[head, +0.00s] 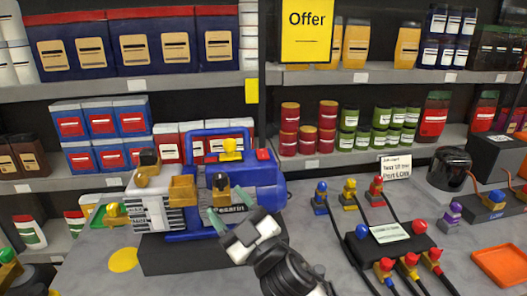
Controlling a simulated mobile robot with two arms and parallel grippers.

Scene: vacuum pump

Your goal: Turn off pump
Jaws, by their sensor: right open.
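The vacuum pump stands on the grey counter at left centre, with a blue body (262,184), a grey finned motor end and brass-coloured fittings. A small red part (263,155) sits on top of the blue body, towards its right end. A yellow cap (230,149) shows under the blue carrying handle. My right gripper (228,207) is open and empty, with its fingers in front of the pump's front face. It partly hides the label and lower front. I cannot tell whether a fingertip touches the pump. My left gripper is not in view.
To the right, a black box with cables (402,236) and several coloured plugs crowd the counter. A white sign (395,167), a black round device (450,168) and an orange tray (500,264) are further right. Stocked shelves stand behind the counter.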

